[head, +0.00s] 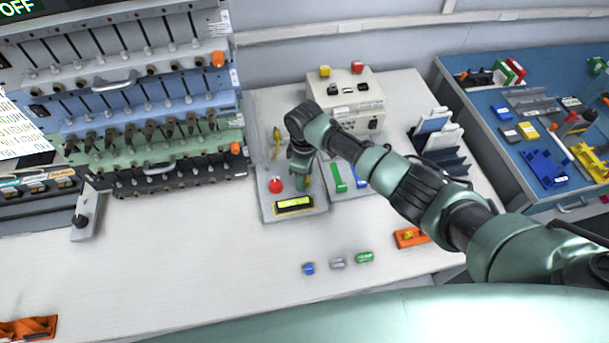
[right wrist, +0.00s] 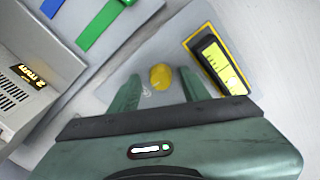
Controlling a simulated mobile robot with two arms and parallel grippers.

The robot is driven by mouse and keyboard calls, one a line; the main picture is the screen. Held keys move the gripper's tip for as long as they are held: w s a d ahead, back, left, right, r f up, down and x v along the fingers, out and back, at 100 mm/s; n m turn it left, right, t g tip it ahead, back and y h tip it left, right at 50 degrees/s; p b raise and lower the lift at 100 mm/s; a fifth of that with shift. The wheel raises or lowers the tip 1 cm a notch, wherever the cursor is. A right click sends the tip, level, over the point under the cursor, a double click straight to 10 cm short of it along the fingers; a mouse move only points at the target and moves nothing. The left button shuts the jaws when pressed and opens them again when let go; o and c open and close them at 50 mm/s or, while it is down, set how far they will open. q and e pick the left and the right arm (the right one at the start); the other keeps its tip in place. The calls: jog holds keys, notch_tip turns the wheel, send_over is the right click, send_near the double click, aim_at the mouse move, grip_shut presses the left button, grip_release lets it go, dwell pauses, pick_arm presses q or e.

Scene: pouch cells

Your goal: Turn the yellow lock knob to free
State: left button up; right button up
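The yellow lock knob (right wrist: 160,76) shows in the right wrist view as a small round yellow cap on a grey panel. My right gripper (right wrist: 160,92) is open, with one green finger on each side of the knob and a visible gap to it. In the head view my right gripper (head: 301,184) points down over the grey panel (head: 268,212), and it hides the knob there. A red round button (head: 275,185) and a yellow lit display (head: 294,204) are on the same panel. The display also shows in the right wrist view (right wrist: 220,68). My left gripper is not in view.
A beige instrument box (head: 350,98) stands behind the panel. Green (head: 338,178) and blue strips lie on a grey plate to its right. A multi-tier rack (head: 120,95) stands at the left. Small cylinders (head: 338,262) lie in front. The table front is mostly clear.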

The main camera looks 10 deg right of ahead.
notch_tip(320, 180, up, 8)
jog(key=shift+f+b, duration=0.15)
jog(key=shift+b, duration=0.2)
dwell(0.7)
